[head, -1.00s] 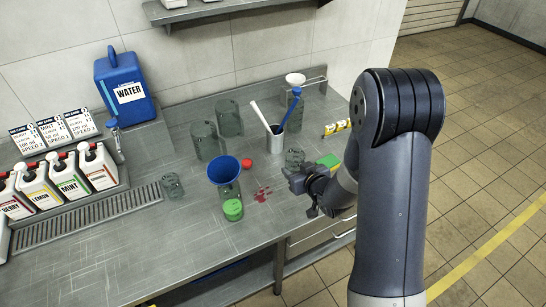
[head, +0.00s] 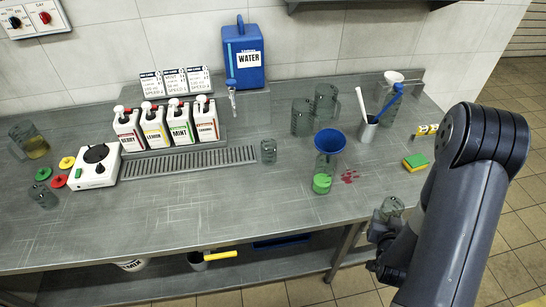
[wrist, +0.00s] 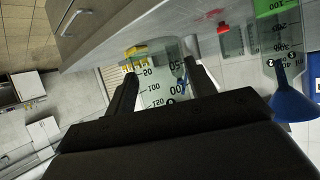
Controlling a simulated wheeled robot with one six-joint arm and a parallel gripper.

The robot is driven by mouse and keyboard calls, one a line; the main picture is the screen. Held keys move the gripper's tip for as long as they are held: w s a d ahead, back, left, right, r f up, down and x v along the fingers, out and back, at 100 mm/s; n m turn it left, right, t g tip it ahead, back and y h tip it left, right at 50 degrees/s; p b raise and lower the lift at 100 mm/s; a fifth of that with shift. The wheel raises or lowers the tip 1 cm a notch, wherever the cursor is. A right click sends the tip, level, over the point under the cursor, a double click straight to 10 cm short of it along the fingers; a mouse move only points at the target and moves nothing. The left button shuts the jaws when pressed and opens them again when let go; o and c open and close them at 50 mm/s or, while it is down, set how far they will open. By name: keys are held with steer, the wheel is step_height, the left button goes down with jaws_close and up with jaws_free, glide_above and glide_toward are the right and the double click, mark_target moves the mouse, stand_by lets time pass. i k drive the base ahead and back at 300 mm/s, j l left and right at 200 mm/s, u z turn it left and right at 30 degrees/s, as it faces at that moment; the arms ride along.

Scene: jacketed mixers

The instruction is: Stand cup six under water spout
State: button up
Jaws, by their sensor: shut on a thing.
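My gripper (head: 384,224) is shut on a clear glass cup (head: 391,207) with measuring marks, at the table's front right edge. In the wrist view the cup (wrist: 160,78) sits between the two fingers; I cannot read a cup number on it. The blue water container (head: 244,58) stands at the back on a raised ledge, its spout (head: 232,98) hanging at the front. The drip grate (head: 190,161) runs in front of the syrup bottles, left of the spout's foot. Another small glass cup (head: 268,151) stands near the grate's right end.
Two taller glass jugs (head: 326,100), a utensil pot (head: 368,129) and a sponge (head: 415,162) are behind. The front middle tabletop is clear.

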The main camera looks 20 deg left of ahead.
mark_target(240, 154)
steer(key=k+j, duration=0.1)
steer(key=j, duration=0.45)
steer(key=k+j+u, duration=0.15)
steer(key=j, duration=0.95)
steer(key=i+j, duration=0.15)
steer(key=j, duration=0.15)
steer(key=i+j+u, duration=0.1)
steer(key=i+j, duration=0.1)
steer(key=j, duration=0.1)
